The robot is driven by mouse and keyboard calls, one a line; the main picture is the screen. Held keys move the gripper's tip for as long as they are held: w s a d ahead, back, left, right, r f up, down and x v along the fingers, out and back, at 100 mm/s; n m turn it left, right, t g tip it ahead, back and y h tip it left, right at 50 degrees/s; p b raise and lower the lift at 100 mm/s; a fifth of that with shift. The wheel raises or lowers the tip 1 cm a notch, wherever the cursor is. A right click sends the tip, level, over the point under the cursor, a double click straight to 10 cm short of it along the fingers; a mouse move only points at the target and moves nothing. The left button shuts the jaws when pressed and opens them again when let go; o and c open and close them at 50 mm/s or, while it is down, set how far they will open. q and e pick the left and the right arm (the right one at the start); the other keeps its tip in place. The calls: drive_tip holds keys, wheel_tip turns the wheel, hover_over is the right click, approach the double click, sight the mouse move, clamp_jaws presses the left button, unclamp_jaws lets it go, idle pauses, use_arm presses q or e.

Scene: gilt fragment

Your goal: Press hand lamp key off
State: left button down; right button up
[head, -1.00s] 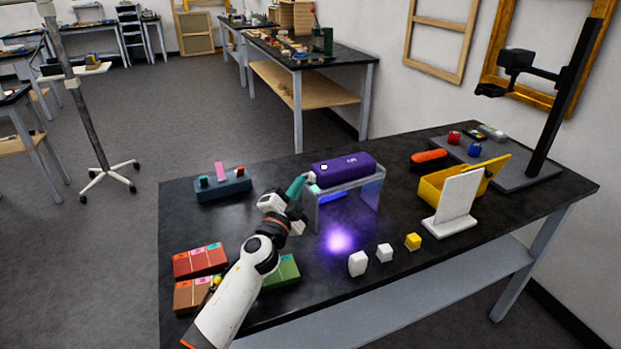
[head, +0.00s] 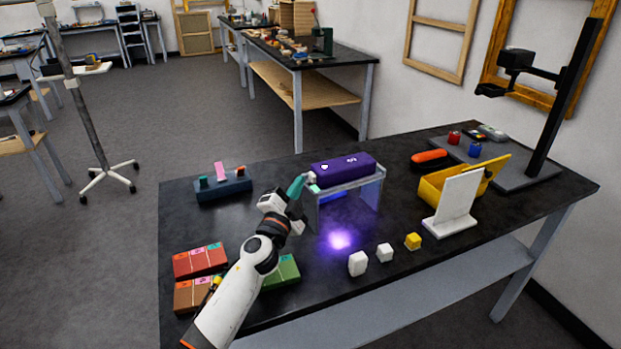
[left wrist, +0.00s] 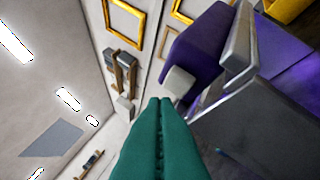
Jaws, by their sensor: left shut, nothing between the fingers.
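The purple hand lamp (head: 345,170) lies on a grey stand (head: 372,190) with see-through sides. Its pale key (head: 312,178) is at the lamp's left end; it also shows in the left wrist view (left wrist: 180,83). A violet glow (head: 340,240) lies on the table in front of the stand. My left gripper (head: 302,179) has teal fingers, shut and empty, beside the lamp's left end. In the left wrist view its fingertips (left wrist: 160,101) are close to the key; I cannot tell whether they touch it. My right gripper is not in view.
Several white and yellow blocks (head: 385,252) stand in front of the stand. A yellow box (head: 440,190) and white panel (head: 453,205) are to the right. A blue rack (head: 222,187) and colored boxes (head: 200,260) are to the left.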

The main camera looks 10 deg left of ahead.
use_arm(q)
drive_tip(key=shift+w+d, duration=0.25)
drive_tip(key=shift+d, duration=0.1)
drive_tip(key=shift+w+d+b, duration=0.45)
drive_tip(key=shift+d, duration=0.15)
idle(1.0)
drive_tip(key=shift+a, duration=0.1)
idle(0.4)
drive_tip(key=shift+s+a+p, duration=0.4)
drive_tip(key=shift+s+a, duration=0.3)
drive_tip(key=shift+a, duration=0.15)
drive_tip(key=shift+s+a+p, duration=0.35)
drive_tip(key=shift+s+a, duration=0.4)
drive_tip(key=shift+a, duration=0.3)
drive_tip(key=shift+s+a+p, duration=0.3)
drive_tip(key=shift+s+a, duration=0.45)
drive_tip(key=shift+a, duration=0.25)
idle(0.7)
